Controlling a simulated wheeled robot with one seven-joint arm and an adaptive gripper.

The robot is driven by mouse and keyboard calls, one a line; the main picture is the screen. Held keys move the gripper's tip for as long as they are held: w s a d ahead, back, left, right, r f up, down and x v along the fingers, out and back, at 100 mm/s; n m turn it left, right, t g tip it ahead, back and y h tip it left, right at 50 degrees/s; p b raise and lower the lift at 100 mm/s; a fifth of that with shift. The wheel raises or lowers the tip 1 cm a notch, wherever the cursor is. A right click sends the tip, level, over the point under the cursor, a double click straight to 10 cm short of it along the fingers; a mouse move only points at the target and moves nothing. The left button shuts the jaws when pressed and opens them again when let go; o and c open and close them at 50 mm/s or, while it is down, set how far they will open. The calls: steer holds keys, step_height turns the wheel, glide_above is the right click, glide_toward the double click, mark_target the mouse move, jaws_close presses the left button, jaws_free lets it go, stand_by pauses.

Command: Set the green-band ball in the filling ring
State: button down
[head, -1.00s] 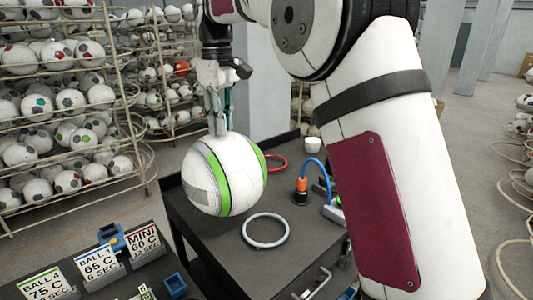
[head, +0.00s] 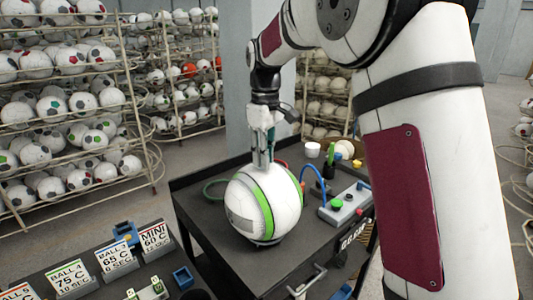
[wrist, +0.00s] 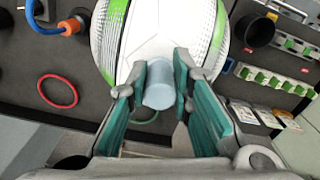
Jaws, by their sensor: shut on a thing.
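The green-band ball (head: 262,205) is white with bright green stripes and a grey patch. It is at the dark bench top, over its front middle. My gripper (head: 263,160) is above it, pointing down. In the wrist view, my gripper (wrist: 157,80) is shut on a pale blue stub (wrist: 159,88) at the ball (wrist: 150,30). No pale ring shows now; the ball covers that part of the bench. I cannot tell whether the ball touches the bench or sits in a ring.
A green ring (head: 213,193) lies left of the ball, a red ring (wrist: 57,91) behind it. A blue hose (head: 316,168) and a control box (head: 345,205) stand close on the right. Temperature signs (head: 113,260) stand on the front left table. Ball racks (head: 70,110) fill the left background.

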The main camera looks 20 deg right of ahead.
steer(key=c, duration=1.4)
jaws_free()
steer(key=shift+f, duration=0.1)
steer(key=shift+c, duration=0.2)
step_height(320, 180, up, 11)
steer(key=b, duration=0.3)
steer(key=shift+w, duration=0.15)
steer(key=s+m+t, duration=0.3)
steer(key=s+m, duration=0.1)
steer(key=s, duration=1.2)
steer(key=s+f+m+t, duration=0.2)
steer(key=s+f+m, duration=0.1)
steer(key=s+f, duration=0.6)
steer(key=s, duration=0.3)
steer(key=shift+f+t, duration=0.2)
steer(key=shift+t, duration=0.1)
